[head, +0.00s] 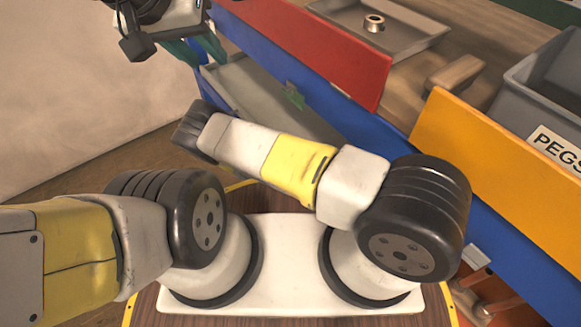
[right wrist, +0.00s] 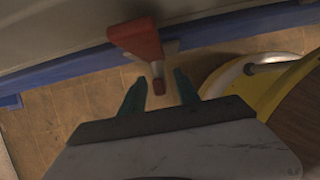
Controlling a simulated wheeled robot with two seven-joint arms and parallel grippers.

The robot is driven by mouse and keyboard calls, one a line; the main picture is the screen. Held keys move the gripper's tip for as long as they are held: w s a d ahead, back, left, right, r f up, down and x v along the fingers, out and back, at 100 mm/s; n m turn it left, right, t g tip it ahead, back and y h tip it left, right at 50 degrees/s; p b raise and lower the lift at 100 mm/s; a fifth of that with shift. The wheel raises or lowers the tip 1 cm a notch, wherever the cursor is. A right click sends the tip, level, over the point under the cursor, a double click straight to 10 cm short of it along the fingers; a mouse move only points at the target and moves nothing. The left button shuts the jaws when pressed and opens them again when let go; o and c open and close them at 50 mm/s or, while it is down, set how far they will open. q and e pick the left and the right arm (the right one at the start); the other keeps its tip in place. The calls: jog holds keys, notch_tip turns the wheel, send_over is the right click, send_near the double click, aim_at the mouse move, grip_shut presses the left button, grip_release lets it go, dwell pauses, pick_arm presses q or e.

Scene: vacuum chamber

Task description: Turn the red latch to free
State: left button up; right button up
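The red latch (right wrist: 139,42) shows in the right wrist view, by the edge of a grey surface, with its narrow end pointing down the picture. My right gripper (right wrist: 160,80) is open, with its two teal fingers apart. The latch's narrow end shows in the gap between the fingertips, and neither finger visibly touches it. I do not make out the red latch or the right gripper in the head view. My left gripper (head: 203,50) is at the top left of the head view. Its teal fingers look apart and empty, beside the grey tray's far left end.
A blue-walled bench carries a red panel (head: 315,42) and a yellow panel (head: 500,135). A green piece (head: 292,95) sits by the long grey tray (head: 250,90). A shallow tray (head: 405,38) holds a metal ring (head: 374,22). A grey bin marked PEGS (head: 530,95) stands at right.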

grip_shut()
dwell(1.4)
